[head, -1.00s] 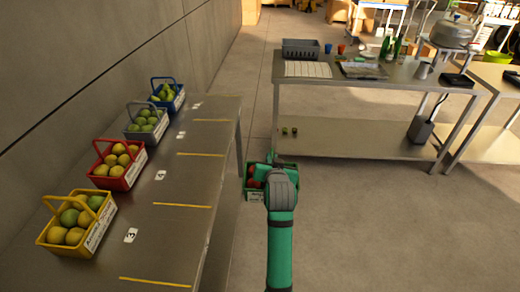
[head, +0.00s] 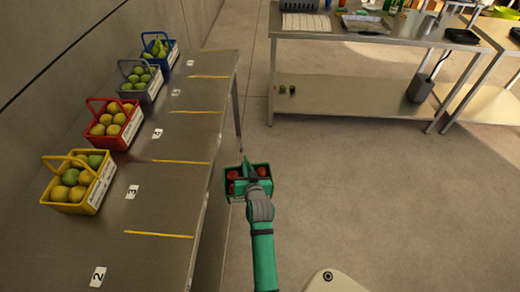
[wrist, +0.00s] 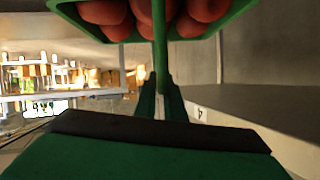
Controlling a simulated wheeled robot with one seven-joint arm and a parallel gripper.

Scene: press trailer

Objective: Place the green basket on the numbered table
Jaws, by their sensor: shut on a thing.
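The green basket (head: 237,186) holds several red fruits. It hangs from my gripper (head: 243,165), over the floor just right of the numbered table's edge. In the wrist view my gripper (wrist: 160,100) is shut on the green handle, and the basket (wrist: 215,28) with its red fruit fills the top. The numbered table (head: 165,205) runs along the left wall, with number cards and yellow lines dividing it. The card with 2 (head: 98,277) lies at the near end, and the stretch around it is bare. The card with 3 (head: 132,191) lies beside the yellow basket.
On the numbered table stand a yellow basket (head: 79,184), a red basket (head: 114,127), a grey basket (head: 140,84) and a blue basket (head: 160,52), all with fruit. A steel table (head: 350,33) with a lower shelf stands behind. Open floor lies right.

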